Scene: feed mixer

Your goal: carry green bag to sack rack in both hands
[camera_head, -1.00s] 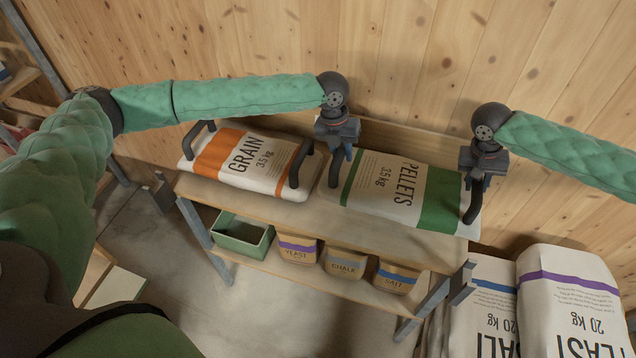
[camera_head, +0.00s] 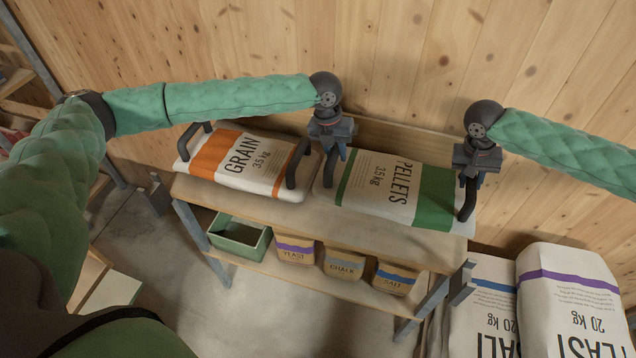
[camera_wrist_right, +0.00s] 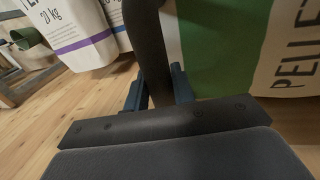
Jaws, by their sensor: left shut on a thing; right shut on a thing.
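The green bag (camera_head: 384,190), white with a green band and marked PELLETS 3.5 kg, is on or just above the right half of the upper rack shelf. It has a dark handle at each end. My left gripper (camera_head: 338,154) is shut on its left handle. My right gripper (camera_head: 472,176) is shut on its right handle. In the right wrist view the dark handle (camera_wrist_right: 148,50) runs between the blue fingers, with the bag's green side (camera_wrist_right: 225,45) beside it. I cannot tell whether the bag's underside touches the shelf.
An orange-banded GRAIN bag (camera_head: 243,163) lies on the shelf (camera_head: 300,215) just left of the green bag. Below are a green bin (camera_head: 238,238) and small YEAST, CHALK and SALT bags. Large 20 kg sacks (camera_head: 568,300) stand at the lower right. A wooden wall is behind.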

